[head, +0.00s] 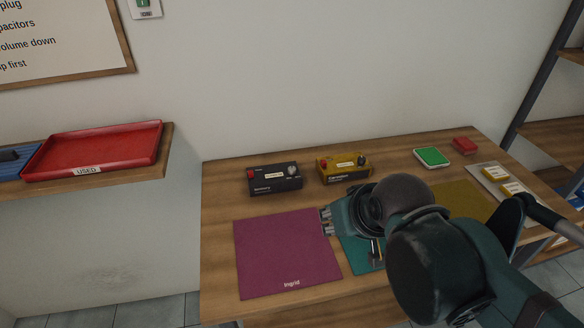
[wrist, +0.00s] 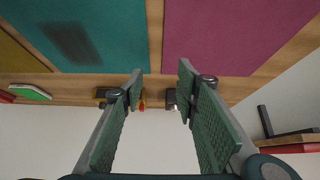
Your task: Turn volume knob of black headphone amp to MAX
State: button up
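The black amp (head: 274,183) stands at the back of the wooden table in the head view. It has a silver-grey knob (head: 292,169) at its right and a red part at its left; the knob's setting is too small to read. My gripper (head: 327,222) is in front of the amp and to its right, near the purple mat's right edge, apart from the amp. In the wrist view my gripper (wrist: 161,72) is open with nothing between its fingers. There the black amp (wrist: 171,98) shows small and partly hidden by a finger.
A yellow amp (head: 341,169) with a similar knob stands just right of the black one. The purple mat (head: 285,255) is bare. A teal mat (head: 350,252) lies partly under my arm. A green-topped box (head: 432,157) stands at back right. A red tray (head: 95,153) is on the left shelf.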

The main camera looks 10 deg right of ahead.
jog(key=w+a+r+n+g+p, duration=0.1)
jog(key=w+r+n+g+p, duration=0.1)
jog(key=w+r+n+p, duration=0.25)
jog(key=w+a+r+n+g+p, duration=0.1)
jog(key=w+r+p, duration=0.2)
jog(key=w+p, duration=0.35)
jog(key=n+g+p, duration=0.4)
jog(key=n+p, duration=0.3)
jog(key=p, duration=0.2)
send_over(292, 169)
jog(key=shift+w+f, duration=0.1)
jog(key=shift+f, duration=1.55)
jog(key=shift+f, duration=0.1)
jog(key=shift+f, duration=3.8)
jog(key=shift+c, duration=0.2)
jog(key=c, duration=0.8)
